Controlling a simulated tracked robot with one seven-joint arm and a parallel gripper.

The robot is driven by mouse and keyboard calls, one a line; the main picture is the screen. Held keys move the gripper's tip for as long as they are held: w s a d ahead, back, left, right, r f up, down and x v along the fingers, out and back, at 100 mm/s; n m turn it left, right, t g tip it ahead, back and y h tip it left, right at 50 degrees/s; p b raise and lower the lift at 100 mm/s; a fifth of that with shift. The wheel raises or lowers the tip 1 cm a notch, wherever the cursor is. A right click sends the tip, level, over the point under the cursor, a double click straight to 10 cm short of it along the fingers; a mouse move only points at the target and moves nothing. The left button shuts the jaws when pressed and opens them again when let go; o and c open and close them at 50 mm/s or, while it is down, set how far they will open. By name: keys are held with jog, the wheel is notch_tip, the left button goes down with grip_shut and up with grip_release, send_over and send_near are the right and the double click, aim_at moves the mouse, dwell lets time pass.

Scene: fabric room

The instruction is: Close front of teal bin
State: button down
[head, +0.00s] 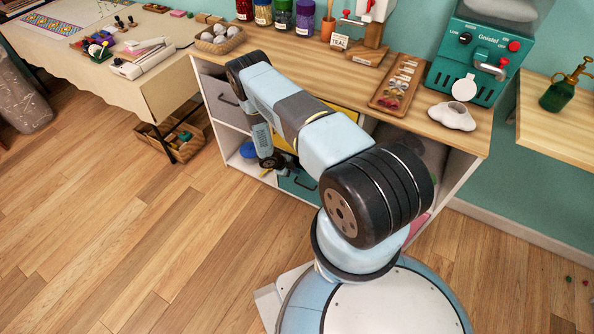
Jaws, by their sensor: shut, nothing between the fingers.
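The teal bin (298,190) sits low in the white cabinet under the wooden counter. Its front with a dark handle shows beside my arm, and the rest is hidden behind my arm. I cannot tell how far its front stands open. My gripper (267,171) points down at the cabinet, just left of and slightly above the teal front. It is shut and empty. I cannot tell whether it touches the bin.
A blue round item (248,150) lies on the cabinet shelf left of my gripper. A grey drawer (224,100) is above it. The counter (345,85) holds jars, a tray and a teal machine (480,55). The wooden floor (150,230) at left is clear.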

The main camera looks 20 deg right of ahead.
jog(key=shift+w+d+r, duration=0.2)
jog(key=shift+w+d, duration=0.05)
jog(key=shift+w, duration=0.25)
jog(key=s+a+r, duration=0.3)
jog(key=a+r, duration=0.4)
jog(key=a, duration=0.2)
jog(key=shift+a+r, duration=0.25)
jog(key=shift+a, duration=0.15)
